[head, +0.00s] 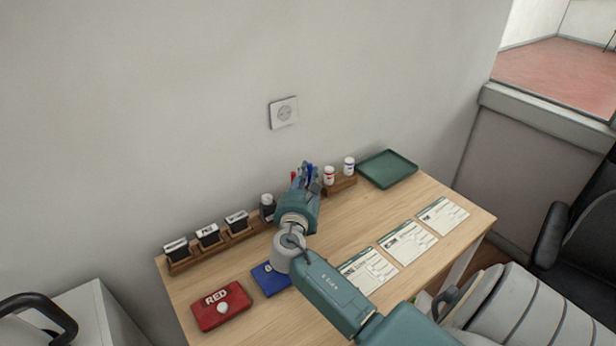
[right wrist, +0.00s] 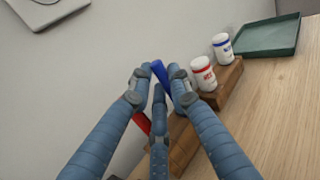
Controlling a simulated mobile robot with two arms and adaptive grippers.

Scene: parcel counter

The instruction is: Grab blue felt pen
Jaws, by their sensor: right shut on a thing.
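The blue felt pen (right wrist: 159,71) shows its blue end between the fingertips of my right gripper (right wrist: 161,82) in the right wrist view. The gripper is shut on it, and the fingers hide most of the pen. In the head view my right gripper (head: 307,182) is at the back of the wooden counter, by the wall, with a bit of blue among its fingers. A red pen-like thing (right wrist: 142,122) shows behind the fingers, partly hidden. My left gripper is not in view.
A wooden rack (head: 341,184) holds a red-labelled jar (head: 328,175) and a blue-labelled jar (head: 349,166). A green tray (head: 387,169) stands right of them. Stamps (head: 207,234) line the back left. A red pad (head: 221,307), a blue pad (head: 269,279) and forms (head: 408,242) lie in front.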

